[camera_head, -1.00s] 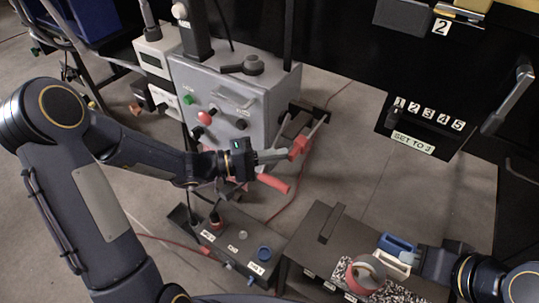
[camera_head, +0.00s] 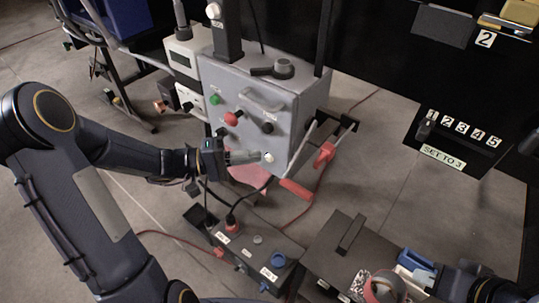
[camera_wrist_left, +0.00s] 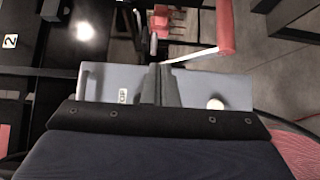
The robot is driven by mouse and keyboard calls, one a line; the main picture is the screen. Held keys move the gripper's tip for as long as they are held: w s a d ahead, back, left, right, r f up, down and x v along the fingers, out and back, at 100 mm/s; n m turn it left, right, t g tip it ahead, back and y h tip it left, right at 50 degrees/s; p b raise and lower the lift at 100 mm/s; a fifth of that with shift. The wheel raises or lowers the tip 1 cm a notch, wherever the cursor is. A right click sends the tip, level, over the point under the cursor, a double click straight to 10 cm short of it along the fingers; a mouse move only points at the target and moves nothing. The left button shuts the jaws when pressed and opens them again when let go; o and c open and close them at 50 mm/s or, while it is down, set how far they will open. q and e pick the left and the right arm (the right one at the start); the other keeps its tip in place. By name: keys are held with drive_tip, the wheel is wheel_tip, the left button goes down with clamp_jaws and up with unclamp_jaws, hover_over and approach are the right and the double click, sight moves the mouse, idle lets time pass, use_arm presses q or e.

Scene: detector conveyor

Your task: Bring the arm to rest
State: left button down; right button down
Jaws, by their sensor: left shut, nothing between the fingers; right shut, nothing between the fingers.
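My left gripper (camera_head: 258,157) is shut and empty, in front of the lower part of the grey control box (camera_head: 310,100). In the left wrist view its two fingers (camera_wrist_left: 158,84) are pressed together, with the box face behind them. I cannot tell whether the fingertips touch the box. My right gripper (camera_head: 438,276) is at the lower right, beside blue and white blocks (camera_head: 414,262); its fingers are mostly hidden.
A red-handled lever (camera_head: 324,155) stands right of the box. A dark switch box (camera_head: 258,240) lies below, with cables on the floor. A black bench (camera_head: 335,240) carries a red and white roll (camera_head: 384,286). A black panel (camera_head: 455,140) reads "SET TO 3".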

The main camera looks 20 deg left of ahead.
use_arm(q)
drive_tip(key=shift+s+a, duration=0.2)
drive_tip(key=shift+a, duration=0.25)
